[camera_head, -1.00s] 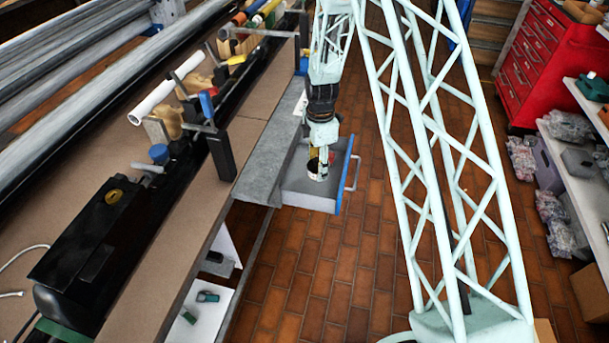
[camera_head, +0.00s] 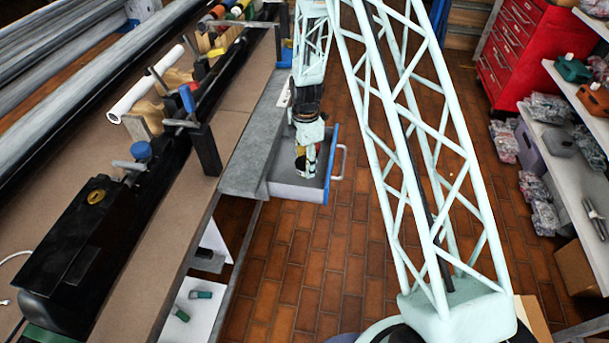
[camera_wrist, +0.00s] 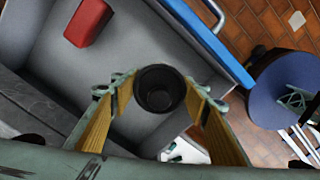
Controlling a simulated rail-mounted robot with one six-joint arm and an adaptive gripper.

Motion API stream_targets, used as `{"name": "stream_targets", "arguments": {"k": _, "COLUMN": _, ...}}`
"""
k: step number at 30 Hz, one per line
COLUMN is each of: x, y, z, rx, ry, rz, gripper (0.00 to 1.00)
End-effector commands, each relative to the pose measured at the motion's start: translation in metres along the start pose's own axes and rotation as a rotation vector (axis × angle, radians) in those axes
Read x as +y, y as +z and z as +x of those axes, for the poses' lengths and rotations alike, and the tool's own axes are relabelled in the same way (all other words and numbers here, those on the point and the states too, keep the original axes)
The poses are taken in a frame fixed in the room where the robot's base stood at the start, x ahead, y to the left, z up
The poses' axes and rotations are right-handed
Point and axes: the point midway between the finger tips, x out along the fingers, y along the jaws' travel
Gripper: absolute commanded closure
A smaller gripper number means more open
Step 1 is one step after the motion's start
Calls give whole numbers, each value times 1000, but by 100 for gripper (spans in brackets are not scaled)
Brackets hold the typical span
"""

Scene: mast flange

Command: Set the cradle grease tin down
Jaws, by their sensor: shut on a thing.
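My gripper (camera_wrist: 161,104) is shut on the cradle grease tin (camera_wrist: 159,84), a dark round tin whose open or hollow end faces the wrist camera. The tin sits between the two yellow-padded fingers. In the head view my gripper (camera_head: 305,166) is over the open grey drawer (camera_head: 288,190) with the blue front, under the bench edge. The tin is small and mostly hidden by the fingers there. In the wrist view the drawer's grey floor (camera_wrist: 62,62) lies behind the tin. I cannot tell whether the tin touches it.
A red block (camera_wrist: 88,22) lies in the drawer near a corner. The drawer's blue front (camera_wrist: 212,42) and handle (camera_head: 341,163) stick out over the brick floor. The bench with clamps and a black machine (camera_head: 85,240) is on the left. A red tool cabinet (camera_head: 525,45) stands at the right.

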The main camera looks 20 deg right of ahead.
Motion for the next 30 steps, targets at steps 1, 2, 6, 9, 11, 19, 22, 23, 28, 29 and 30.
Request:
{"name": "stream_targets", "arguments": {"k": 1, "x": 0, "y": 0, "z": 8, "rx": 0, "ry": -1, "rz": 0, "gripper": 72}}
{"name": "stream_targets", "arguments": {"k": 2, "x": 0, "y": 0, "z": 12, "rx": 0, "ry": -1, "rz": 0, "gripper": 72}}
{"name": "stream_targets", "arguments": {"k": 6, "x": 0, "y": 0, "z": 22, "rx": 0, "ry": -1, "rz": 0, "gripper": 72}}
{"name": "stream_targets", "arguments": {"k": 9, "x": 0, "y": 0, "z": 25, "rx": 0, "ry": 0, "rz": 0, "gripper": 72}}
{"name": "stream_targets", "arguments": {"k": 11, "x": 0, "y": 0, "z": 26, "rx": 0, "ry": 0, "rz": 0, "gripper": 72}}
{"name": "stream_targets", "arguments": {"k": 19, "x": 0, "y": 0, "z": 26, "rx": 0, "ry": 0, "rz": 0, "gripper": 72}}
{"name": "stream_targets", "arguments": {"k": 22, "x": 0, "y": 0, "z": 30, "rx": 0, "ry": -1, "rz": 0, "gripper": 72}}
{"name": "stream_targets", "arguments": {"k": 23, "x": 0, "y": 0, "z": 32, "rx": 0, "ry": -1, "rz": 0, "gripper": 72}}
{"name": "stream_targets", "arguments": {"k": 28, "x": 0, "y": 0, "z": 47, "rx": 0, "ry": -1, "rz": 0, "gripper": 72}}
{"name": "stream_targets", "arguments": {"k": 29, "x": 0, "y": 0, "z": 50, "rx": 0, "ry": -1, "rz": 0, "gripper": 72}}
{"name": "stream_targets", "arguments": {"k": 30, "x": -1, "y": 0, "z": 54, "rx": 0, "ry": -1, "rz": 0, "gripper": 72}}
